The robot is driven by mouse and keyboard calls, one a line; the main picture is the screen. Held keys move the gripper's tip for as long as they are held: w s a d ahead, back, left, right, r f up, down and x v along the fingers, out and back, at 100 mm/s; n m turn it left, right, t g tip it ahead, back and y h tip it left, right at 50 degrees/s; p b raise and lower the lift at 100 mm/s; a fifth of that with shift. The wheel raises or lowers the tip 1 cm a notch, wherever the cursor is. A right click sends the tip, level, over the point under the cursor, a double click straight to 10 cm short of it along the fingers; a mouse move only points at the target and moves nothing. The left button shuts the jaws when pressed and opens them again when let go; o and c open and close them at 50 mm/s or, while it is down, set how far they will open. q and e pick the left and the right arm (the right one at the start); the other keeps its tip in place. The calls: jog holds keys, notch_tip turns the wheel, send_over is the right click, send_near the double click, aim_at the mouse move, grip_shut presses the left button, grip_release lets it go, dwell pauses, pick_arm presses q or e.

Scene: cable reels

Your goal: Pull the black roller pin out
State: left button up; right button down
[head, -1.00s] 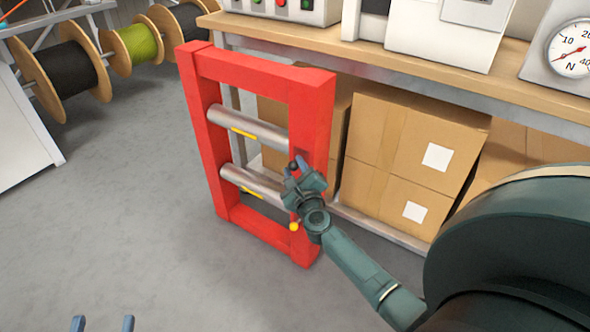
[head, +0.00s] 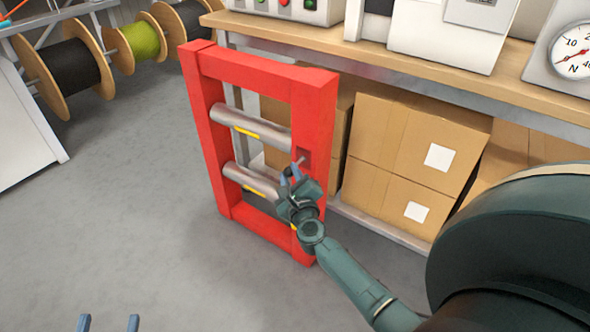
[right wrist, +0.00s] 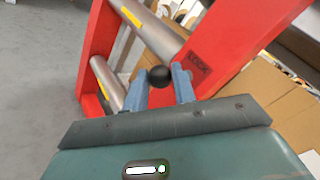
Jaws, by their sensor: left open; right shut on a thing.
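The black roller pin's round knob (right wrist: 160,76) sits between the fingertips of my right gripper (right wrist: 162,84) in the right wrist view. In the head view, my right gripper (head: 291,176) is at the right post of the red frame (head: 319,115) and hides most of the knob. A thin metal rod (head: 299,161) shows between the fingertips and the post. I cannot tell how far it reaches into the post. The upper roller (head: 250,125) and lower roller (head: 250,180) lie across the frame. My left gripper (head: 108,322) is open and empty at the bottom left.
A wooden-topped bench (head: 380,55) stands behind the frame, with cardboard boxes (head: 400,140) beneath it. Cable reels (head: 75,65) stand at the back left. The grey floor to the left of the frame is clear.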

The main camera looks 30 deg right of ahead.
jog(key=c, duration=1.5)
grip_release()
jog(key=shift+s+a+f, duration=0.1)
jog(key=shift+a+f, duration=0.05)
jog(key=shift+a, duration=0.1)
jog(key=o, duration=0.4)
jog(key=shift+d, duration=0.1)
jog(key=shift+c, duration=0.2)
jog(key=p+v, duration=0.1)
jog(key=v, duration=1.1)
